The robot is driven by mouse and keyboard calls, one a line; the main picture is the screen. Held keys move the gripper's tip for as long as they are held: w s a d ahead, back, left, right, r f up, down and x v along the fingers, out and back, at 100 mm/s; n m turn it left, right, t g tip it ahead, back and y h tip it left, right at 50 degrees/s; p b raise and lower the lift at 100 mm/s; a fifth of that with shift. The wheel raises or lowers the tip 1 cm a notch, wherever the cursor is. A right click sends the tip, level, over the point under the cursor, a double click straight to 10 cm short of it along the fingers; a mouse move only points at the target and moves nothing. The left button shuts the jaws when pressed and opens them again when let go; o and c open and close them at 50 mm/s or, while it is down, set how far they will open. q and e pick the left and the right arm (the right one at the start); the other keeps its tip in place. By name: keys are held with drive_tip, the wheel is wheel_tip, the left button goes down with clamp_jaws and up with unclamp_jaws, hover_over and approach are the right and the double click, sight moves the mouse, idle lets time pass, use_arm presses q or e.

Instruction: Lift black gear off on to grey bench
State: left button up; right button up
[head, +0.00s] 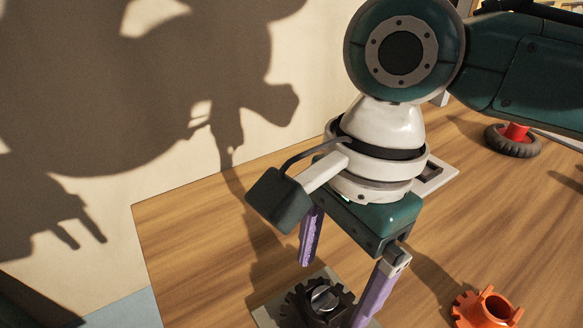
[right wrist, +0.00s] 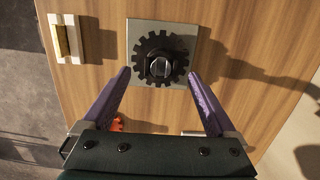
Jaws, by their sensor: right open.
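The black gear (head: 300,307) sits on a light grey square plate (head: 268,318) on the wooden top, with a metallic round post or knob in its centre. In the right wrist view the whole black gear (right wrist: 150,46) shows on its plate (right wrist: 133,28). My right gripper (head: 335,290) points down above the gear. It is open and empty, with its purple fingers (right wrist: 159,74) apart towards either side of the gear. My left gripper is not in view. I cannot pick out a grey bench for certain.
An orange gear (head: 485,311) lies on the wood to the right. A white plate with a brass-coloured block (right wrist: 62,38) shows in the wrist view. A cream wall borders the left side.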

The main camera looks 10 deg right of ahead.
sight(324, 303)
drive_tip(key=f, duration=0.4)
drive_tip(key=shift+a+f+b, duration=0.3)
drive_tip(key=shift+f+b, duration=0.1)
clamp_jaws()
idle(0.5)
drive_tip(key=c, duration=0.6)
unclamp_jaws()
drive_tip(key=shift+c, duration=0.2)
clamp_jaws()
drive_tip(key=shift+r, duration=0.1)
